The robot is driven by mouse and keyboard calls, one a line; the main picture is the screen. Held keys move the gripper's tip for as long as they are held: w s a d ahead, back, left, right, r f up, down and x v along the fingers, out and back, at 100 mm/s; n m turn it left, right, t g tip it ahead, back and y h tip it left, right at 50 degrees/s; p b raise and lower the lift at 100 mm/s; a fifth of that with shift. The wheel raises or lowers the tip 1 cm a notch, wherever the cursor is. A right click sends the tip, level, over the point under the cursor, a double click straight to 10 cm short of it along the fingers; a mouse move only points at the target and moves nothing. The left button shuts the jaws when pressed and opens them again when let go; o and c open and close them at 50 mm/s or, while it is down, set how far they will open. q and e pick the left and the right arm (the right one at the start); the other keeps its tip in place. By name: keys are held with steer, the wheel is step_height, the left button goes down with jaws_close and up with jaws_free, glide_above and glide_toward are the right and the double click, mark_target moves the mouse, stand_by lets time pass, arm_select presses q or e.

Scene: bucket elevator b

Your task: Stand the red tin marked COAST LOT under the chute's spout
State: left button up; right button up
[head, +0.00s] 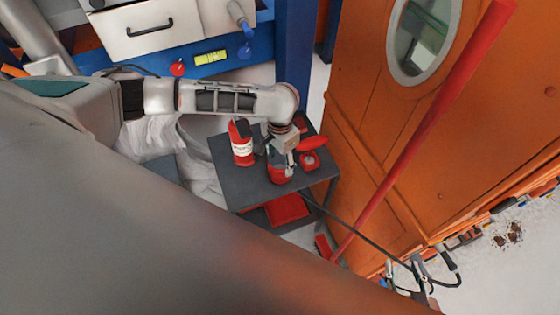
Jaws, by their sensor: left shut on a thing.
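My left gripper (281,157) points down over a small dark table and is shut on a red tin (279,176). The gripper hides the tin's upper part, and I cannot read its marking. Another red tin (242,146) with a white label stands to the left on the same table. A third, smaller red tin (309,161) is to the right. I cannot read COAST LOT on any of them. I cannot clearly make out the chute's spout.
The dark table (255,190) has a lower shelf with a red item (287,208). A red oval piece (313,143) is beside the gripper. An orange door (385,125) and slanting red pole (425,120) are at right. A blue-framed machine with a green display (210,58) stands behind.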

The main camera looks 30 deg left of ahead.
arm_select(q)
steer(key=shift+f, duration=0.1)
steer(key=o, duration=1.6)
